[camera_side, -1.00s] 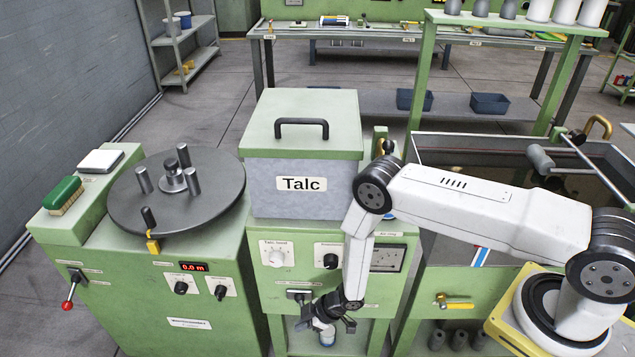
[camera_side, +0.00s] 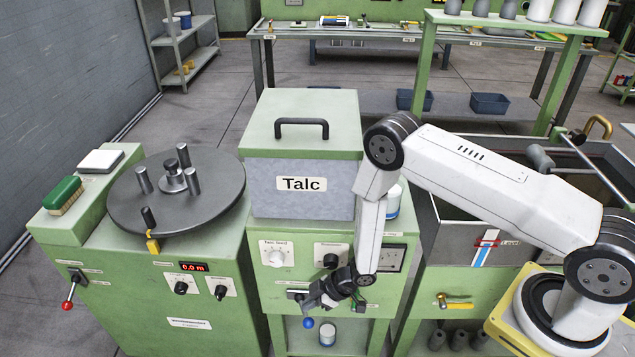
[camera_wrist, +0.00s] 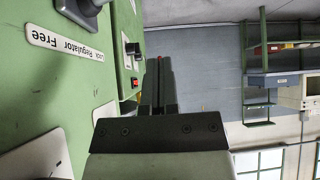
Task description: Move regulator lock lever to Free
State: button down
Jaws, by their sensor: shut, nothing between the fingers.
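A lever with a blue ball knob (camera_side: 308,322) projects from the front of the green Talc cabinet in the side view. Most of its arm is hidden by my gripper. My gripper (camera_side: 308,302) is shut and empty, just above the knob; I cannot tell whether they touch. In the wrist view my gripper's closed fingers (camera_wrist: 158,75) point along the green panel. The Regulator Lock/Free label (camera_wrist: 65,38) appears upside down there, with "Free" at its upper left. A dark lever mount (camera_wrist: 82,10) shows at the top edge; the knob is out of this view.
A talc feed knob (camera_side: 276,254) and a black knob (camera_side: 331,260) sit on the panel above my gripper. A white and blue can (camera_side: 328,334) stands on the shelf below. A red-knobbed lever (camera_side: 68,304) is on the left cabinet.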

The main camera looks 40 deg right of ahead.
jog(key=shift+s+d+r, duration=0.15)
jog(key=shift+d+r, duration=0.35)
jog(key=shift+r, duration=0.05)
jog(key=d+r+m+h, duration=0.1)
jog(key=r, duration=0.2)
jog(key=d+r+m+h, duration=0.1)
jog(key=d+r, duration=0.1)
jog(key=r, duration=0.2)
jog(key=w+d+r+m+h, duration=0.1)
jog(key=r+h, duration=0.1)
jog(key=r, duration=0.2)
jog(key=shift+d+r, duration=0.1)
jog(key=shift+d, duration=0.2)
jog(key=d+r, duration=0.1)
jog(key=r, duration=0.1)
jog(key=s+d+r+m+h, duration=0.1)
jog(key=r, duration=0.2)
jog(key=d+r+m, duration=0.1)
jog(key=r, duration=0.1)
jog(key=shift+s+d+r+g+h, duration=0.25)
jog(key=shift+s+d+g+h, duration=0.05)
jog(key=shift+s+g, duration=0.1)
jog(key=s+d+r+m+g, duration=0.1)
jog(key=s+d+r+m, duration=0.1)
jog(key=s+r, duration=0.4)
jog(key=s+d+r+m+g+h, duration=0.1)
jog(key=s+r+m, duration=0.2)
jog(key=s+r, duration=0.3)
jog(key=shift+s+d, duration=0.25)
jog(key=shift+d, duration=0.1)
